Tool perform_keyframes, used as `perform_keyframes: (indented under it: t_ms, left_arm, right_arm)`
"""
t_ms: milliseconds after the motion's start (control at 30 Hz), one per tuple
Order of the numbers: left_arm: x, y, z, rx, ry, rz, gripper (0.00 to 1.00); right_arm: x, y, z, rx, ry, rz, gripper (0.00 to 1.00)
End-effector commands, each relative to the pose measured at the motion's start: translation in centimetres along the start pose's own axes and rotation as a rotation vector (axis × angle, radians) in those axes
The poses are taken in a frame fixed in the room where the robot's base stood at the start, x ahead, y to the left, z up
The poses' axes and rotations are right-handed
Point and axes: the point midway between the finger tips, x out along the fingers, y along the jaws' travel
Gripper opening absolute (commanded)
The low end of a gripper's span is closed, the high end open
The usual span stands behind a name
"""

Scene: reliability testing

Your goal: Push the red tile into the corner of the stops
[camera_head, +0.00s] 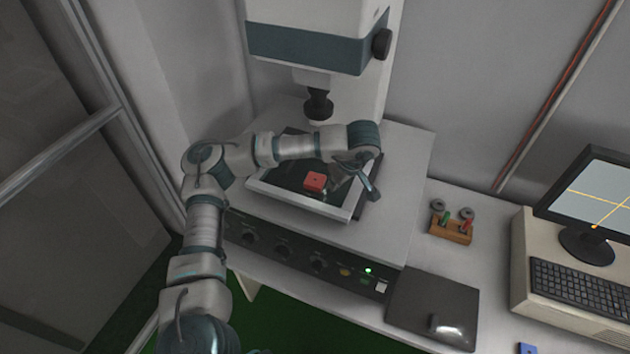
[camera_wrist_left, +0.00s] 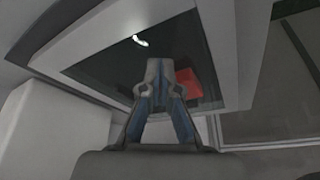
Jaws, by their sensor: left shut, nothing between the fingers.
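The red tile (camera_head: 315,182) lies flat on the dark stage plate (camera_head: 283,172) of the testing machine, and a small dark mark shows on its top. Pale raised edges, which look like the stops, run along the plate's front (camera_head: 295,203) and right side. My left gripper (camera_head: 372,193) is shut and empty, to the right of the tile with a gap between them. In the left wrist view, the shut fingers (camera_wrist_left: 161,68) point over the dark plate, and the red tile (camera_wrist_left: 188,83) shows just right of them, partly hidden. My right gripper is not in view.
The machine's head with a dark indenter (camera_head: 318,105) hangs over the back of the stage. To the right stand a wooden block with red and green pegs (camera_head: 451,231), a dark flat box (camera_head: 433,306), a keyboard (camera_head: 583,291) and a monitor (camera_head: 595,205).

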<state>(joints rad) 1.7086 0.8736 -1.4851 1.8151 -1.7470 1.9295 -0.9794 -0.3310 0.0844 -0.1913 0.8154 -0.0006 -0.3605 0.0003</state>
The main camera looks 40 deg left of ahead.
Motion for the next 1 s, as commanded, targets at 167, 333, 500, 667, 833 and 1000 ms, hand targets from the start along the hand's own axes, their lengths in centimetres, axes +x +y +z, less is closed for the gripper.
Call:
perform_keyframes:
  t_ms: [167,333,500,667,833,1000]
  left_arm:
    - [0.1,0.0,-0.1,0.000,0.000,-0.001,0.00]
    - [0.2,-0.3,-0.5,-0.001,-0.001,0.000,0.00]
    - [0.4,-0.6,-1.0,-0.001,-0.001,0.000,0.00]
    - [0.6,-0.9,-1.5,-0.001,-0.001,-0.001,0.00]
    - [0.8,-1.2,-1.9,-0.001,0.000,-0.001,0.00]
    - [1.0,-1.5,-2.4,-0.001,-0.001,-0.001,0.00]
  right_arm:
    - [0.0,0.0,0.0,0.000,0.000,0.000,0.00]
    - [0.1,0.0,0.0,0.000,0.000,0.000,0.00]
    - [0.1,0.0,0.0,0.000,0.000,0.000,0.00]
    - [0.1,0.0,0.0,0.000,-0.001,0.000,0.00]
    - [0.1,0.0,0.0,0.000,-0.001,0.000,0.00]
    - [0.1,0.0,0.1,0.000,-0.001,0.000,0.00]
